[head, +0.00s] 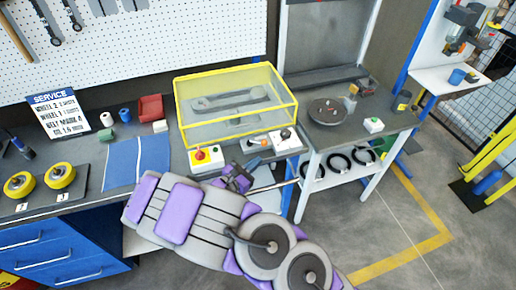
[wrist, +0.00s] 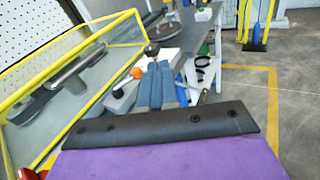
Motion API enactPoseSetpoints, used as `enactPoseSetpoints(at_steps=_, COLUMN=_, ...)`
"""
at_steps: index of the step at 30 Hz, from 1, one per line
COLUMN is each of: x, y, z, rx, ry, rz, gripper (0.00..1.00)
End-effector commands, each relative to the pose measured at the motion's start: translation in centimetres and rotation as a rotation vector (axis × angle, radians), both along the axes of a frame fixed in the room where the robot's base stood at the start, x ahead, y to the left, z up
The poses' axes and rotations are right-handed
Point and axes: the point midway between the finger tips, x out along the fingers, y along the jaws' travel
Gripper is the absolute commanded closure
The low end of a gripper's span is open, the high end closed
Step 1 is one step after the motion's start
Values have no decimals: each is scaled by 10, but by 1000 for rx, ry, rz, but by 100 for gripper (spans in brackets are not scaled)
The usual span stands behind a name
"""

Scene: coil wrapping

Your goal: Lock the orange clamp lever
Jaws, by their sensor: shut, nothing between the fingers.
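The orange clamp lever (head: 252,142) shows as a small orange part on a grey block, at the front right of the yellow-framed clear case. In the wrist view its orange knob (wrist: 137,73) is just left of my fingertips, with a grey block below it. My gripper (head: 238,178) is in front of the bench, a little below and left of the lever in the head view. In the wrist view my gripper (wrist: 161,82) has its two blue-grey fingers together, with nothing between them. I cannot tell whether a finger touches the lever.
The yellow-framed case (head: 235,105) stands behind the lever. A control box with red and green buttons (head: 204,158) is to its left, and a black-knobbed unit (head: 285,138) to its right. A side table (head: 345,133) carries a dark round plate (head: 328,112).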

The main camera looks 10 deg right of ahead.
Motion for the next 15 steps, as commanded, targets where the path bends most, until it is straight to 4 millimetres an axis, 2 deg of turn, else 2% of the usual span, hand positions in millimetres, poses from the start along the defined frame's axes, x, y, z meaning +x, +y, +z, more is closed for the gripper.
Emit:
enactPoseSetpoints(at_steps=1, x=2, y=14, z=-15, rx=-23, ry=31, rz=55, gripper=100)
enactPoseSetpoints(at_steps=3, x=4, y=31, z=-29, rx=-45, ry=60, rz=116, gripper=100)
enactPoseSetpoints(at_steps=7, x=5, y=50, z=-48, rx=-68, ry=95, rz=187, gripper=100)
enactPoseSetpoints(at_steps=11, x=8, y=54, z=-53, rx=-74, ry=103, rz=208, gripper=100)
enactPoseSetpoints(at_steps=15, x=19, y=44, z=-55, rx=-73, ry=102, rz=205, gripper=100)
